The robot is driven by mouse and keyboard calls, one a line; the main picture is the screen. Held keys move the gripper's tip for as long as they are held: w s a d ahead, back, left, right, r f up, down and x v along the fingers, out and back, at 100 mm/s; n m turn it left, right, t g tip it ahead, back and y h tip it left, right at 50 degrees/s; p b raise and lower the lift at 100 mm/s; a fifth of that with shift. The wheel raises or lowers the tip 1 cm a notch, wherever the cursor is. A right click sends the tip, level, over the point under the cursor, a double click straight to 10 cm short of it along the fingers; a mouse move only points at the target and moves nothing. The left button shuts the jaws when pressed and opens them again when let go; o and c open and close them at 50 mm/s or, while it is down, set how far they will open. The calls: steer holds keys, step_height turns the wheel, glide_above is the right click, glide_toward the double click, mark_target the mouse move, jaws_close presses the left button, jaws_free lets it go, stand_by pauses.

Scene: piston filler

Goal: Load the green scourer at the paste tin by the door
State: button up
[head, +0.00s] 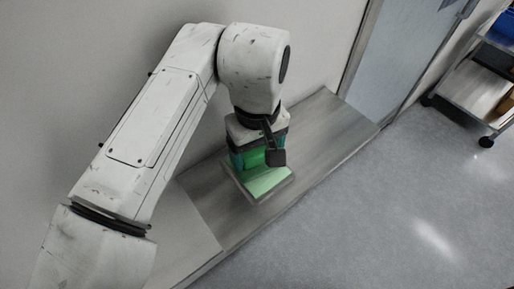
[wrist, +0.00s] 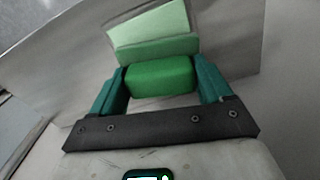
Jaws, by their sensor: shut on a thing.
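The green scourer (wrist: 158,78) is a bright green block between the teal fingers of my gripper (wrist: 162,74). My gripper is shut on it. In the head view the scourer (head: 254,158) shows partly behind a dark part of my wrist. The paste tin (head: 286,187) is a shallow square tray with a pale green filling, on the grey ledge just below my gripper. In the wrist view the tin's pale green filling (wrist: 150,47) lies just beyond the scourer. I cannot tell whether the scourer touches the paste.
The grey ledge (head: 322,130) runs along the wall, with bare room on both sides of the tin. A pale blue-grey door (head: 400,45) stands beyond its far end. A wheeled cart (head: 474,88) is at the far right. The floor in front is clear.

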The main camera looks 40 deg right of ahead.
mark_target(258, 151)
steer(key=shift+f, duration=0.6)
stand_by(2.0)
step_height(258, 151, up, 7)
steer(key=p, duration=0.6)
steer(key=shift+r+p, duration=0.1)
steer(key=shift+p, duration=0.25)
steer(key=shift+s, duration=0.1)
stand_by(0.6)
